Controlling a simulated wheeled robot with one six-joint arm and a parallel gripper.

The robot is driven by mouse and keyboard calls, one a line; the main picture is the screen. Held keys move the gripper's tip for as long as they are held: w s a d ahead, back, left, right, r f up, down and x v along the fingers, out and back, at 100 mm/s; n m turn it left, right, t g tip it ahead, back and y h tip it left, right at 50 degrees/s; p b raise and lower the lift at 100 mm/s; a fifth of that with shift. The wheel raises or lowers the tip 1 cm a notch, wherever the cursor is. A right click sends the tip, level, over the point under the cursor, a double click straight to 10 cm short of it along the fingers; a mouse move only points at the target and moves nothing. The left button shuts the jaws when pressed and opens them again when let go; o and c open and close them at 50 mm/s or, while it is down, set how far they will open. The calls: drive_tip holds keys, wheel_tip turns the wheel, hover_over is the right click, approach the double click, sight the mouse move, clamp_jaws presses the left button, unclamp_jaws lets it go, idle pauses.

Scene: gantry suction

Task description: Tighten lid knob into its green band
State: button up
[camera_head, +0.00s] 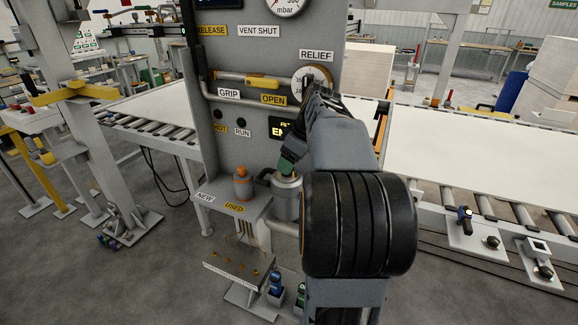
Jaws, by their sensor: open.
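A grey metal canister (285,201) stands at the panel's foot, just left of my arm. My gripper (313,88) is the dark end of my arm, up and to the right of the canister, in front of the RELIEF dial (299,82) in this view. It is open, with nothing seen between the fingers. Its gap to the dial cannot be judged.
An orange-topped item (242,187) stands on the shelf marked NEW and USED (215,199). The grey panel (240,55) carries yellow handles and gauges. Roller conveyors with white sheets (455,145) flank it. A small stand (240,268) and bottles (276,285) are low in front.

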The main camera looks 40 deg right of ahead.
drive_tip(key=shift+x, duration=1.2)
